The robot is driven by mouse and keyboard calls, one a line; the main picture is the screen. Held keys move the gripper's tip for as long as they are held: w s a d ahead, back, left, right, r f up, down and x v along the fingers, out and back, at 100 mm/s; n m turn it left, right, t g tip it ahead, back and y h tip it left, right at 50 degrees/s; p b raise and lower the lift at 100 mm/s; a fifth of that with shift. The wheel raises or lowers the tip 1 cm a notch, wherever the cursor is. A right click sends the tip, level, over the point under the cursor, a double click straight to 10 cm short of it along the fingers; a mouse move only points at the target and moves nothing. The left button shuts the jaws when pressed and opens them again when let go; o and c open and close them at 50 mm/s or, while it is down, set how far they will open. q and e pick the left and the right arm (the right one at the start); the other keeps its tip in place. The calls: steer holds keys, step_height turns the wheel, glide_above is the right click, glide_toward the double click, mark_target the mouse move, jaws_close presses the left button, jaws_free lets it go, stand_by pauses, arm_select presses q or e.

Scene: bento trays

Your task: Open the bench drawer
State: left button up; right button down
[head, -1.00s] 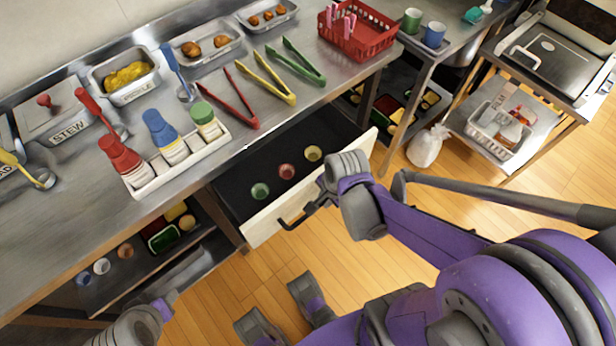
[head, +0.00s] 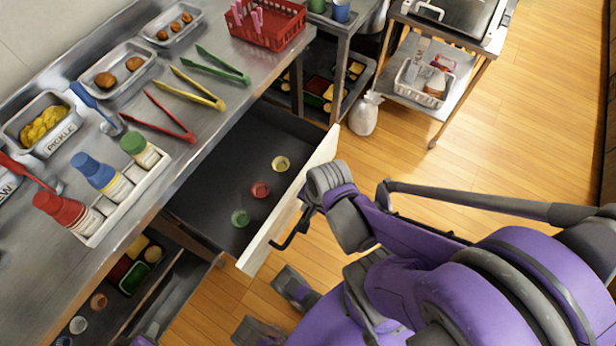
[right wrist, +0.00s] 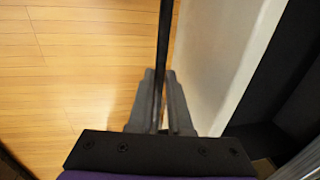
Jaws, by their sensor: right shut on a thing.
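The bench drawer stands pulled well out from under the steel bench, its white front panel (head: 268,238) facing my body. Its dark interior (head: 215,185) holds a green, a red and a yellow cup. My right gripper (head: 308,206) is at the drawer's black bar handle (head: 285,240). In the right wrist view the two fingers (right wrist: 160,100) are shut on the handle bar (right wrist: 164,40), with the white panel (right wrist: 220,60) beside it. The fingertips are partly hidden in the head view. My left gripper cannot be made out in the head view.
The bench top (head: 190,130) carries food pans, a bottle rack (head: 125,200), several tongs and a red basket (head: 268,28). A lower shelf with containers (head: 130,270) is left of the drawer. A white bag (head: 365,114) stands on the floor. Wooden floor (head: 440,180) is clear at right.

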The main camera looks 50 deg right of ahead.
steer(key=c, duration=0.8)
jaws_free()
steer(key=shift+c, duration=0.2)
arm_select(q)
steer(key=shift+r, duration=0.1)
arm_select(e)
steer(key=shift+r, duration=0.1)
arm_select(q)
step_height(320, 180, up, 8)
steer(key=w+p, duration=0.1)
steer(key=p, duration=0.6)
steer(key=shift+w+f, duration=0.15)
steer(key=shift+f, duration=0.05)
arm_select(e)
step_height(320, 180, up, 10)
steer(key=s, duration=0.2)
steer(key=shift+r, duration=0.25)
steer(key=shift+d, duration=0.1)
